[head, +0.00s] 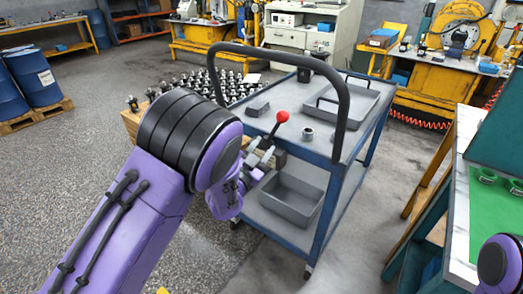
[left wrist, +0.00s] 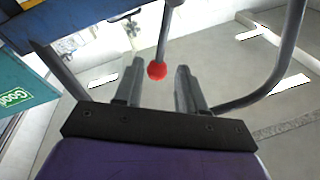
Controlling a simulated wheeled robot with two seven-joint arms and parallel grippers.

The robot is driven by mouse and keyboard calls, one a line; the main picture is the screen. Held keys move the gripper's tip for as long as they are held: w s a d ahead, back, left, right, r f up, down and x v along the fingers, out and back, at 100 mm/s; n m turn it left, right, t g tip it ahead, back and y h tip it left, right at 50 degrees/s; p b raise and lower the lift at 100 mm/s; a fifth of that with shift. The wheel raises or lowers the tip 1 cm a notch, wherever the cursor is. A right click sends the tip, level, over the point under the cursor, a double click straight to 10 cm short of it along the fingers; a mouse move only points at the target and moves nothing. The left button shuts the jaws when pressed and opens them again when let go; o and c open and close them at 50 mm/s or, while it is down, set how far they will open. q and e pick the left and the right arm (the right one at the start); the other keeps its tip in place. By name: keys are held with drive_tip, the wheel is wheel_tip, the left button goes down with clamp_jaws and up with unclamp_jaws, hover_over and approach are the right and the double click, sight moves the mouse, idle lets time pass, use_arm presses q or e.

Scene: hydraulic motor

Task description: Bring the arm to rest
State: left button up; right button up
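My left arm comes in from the left in the head view, and its gripper (head: 263,160) is at the near left side of the blue cart (head: 318,156). In the left wrist view the two fingers of my left gripper (left wrist: 160,88) stand apart with nothing clamped. A lever with a red ball knob (head: 282,116) rises just beyond the fingers. The red knob (left wrist: 157,70) appears between the fingertips in the left wrist view, with gaps on both sides. The lever's base is partly hidden by my gripper. Only part of my right arm shows at lower right; its gripper is out of view.
The cart's dark handle (head: 345,90) arches close to my left arm. A grey bin (head: 291,196) is on the lower shelf, and a grey tray (head: 350,103) on top. A green-topped table (head: 490,215) is at right.

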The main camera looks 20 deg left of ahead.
idle(0.4)
use_arm(q)
drive_tip(key=s+a+f+n+g+y+p, duration=0.25)
drive_tip(key=s+f+n+g, duration=0.2)
drive_tip(key=s+f, duration=0.45)
drive_tip(key=s+a+f+n+g+y+p, duration=0.1)
drive_tip(key=s+a+f+n+g+y, duration=0.25)
drive_tip(key=s+f+n, duration=0.4)
drive_tip(key=s+a+f+g+p, duration=0.1)
drive_tip(key=s+f+g, duration=0.3)
drive_tip(key=s, duration=0.8)
drive_tip(key=s+f+n+g+p, duration=0.1)
drive_tip(key=s+f+g, duration=0.3)
drive_tip(key=s, duration=0.8)
wheel_tip(320, 180, down, 2)
drive_tip(key=shift+s+a+f+p, duration=0.25)
drive_tip(key=shift+a+p, duration=0.15)
drive_tip(key=shift+p, duration=0.15)
drive_tip(key=shift+w, duration=0.15)
